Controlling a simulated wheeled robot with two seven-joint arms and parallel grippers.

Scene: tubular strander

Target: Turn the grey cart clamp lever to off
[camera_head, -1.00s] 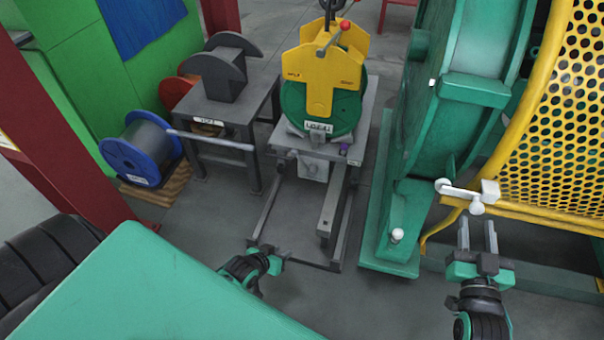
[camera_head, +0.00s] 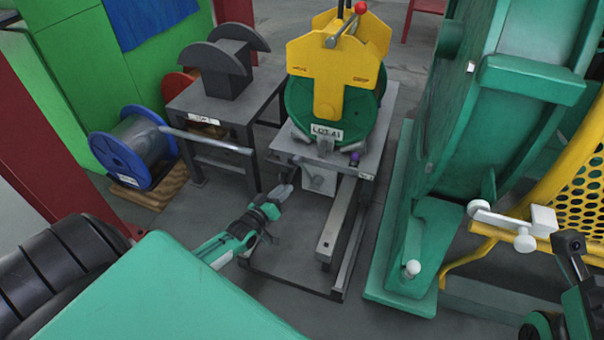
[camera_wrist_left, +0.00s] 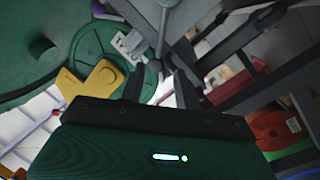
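The grey cart (camera_head: 352,205) stands in the middle, carrying a green reel (camera_head: 365,115) with a yellow cross-shaped holder. In the left wrist view the grey clamp lever (camera_wrist_left: 163,28) is a thin rod hanging from the cart's front, its lower end appearing between my fingertips. In the head view it is small and largely unclear near the gripper. My left gripper (camera_head: 284,190) is at the cart's front, fingers apart; it also shows in the left wrist view (camera_wrist_left: 158,85). I cannot tell whether a finger touches the lever. My right gripper (camera_head: 570,245) is at the right edge, its fingers unclear.
A grey stand (camera_head: 235,115) and a blue spool (camera_head: 128,155) are to the left. The green machine housing (camera_head: 425,230) is close on the right, with a white handle (camera_head: 510,222) beside the yellow guard (camera_head: 580,190). Grey floor shows under the cart's rails.

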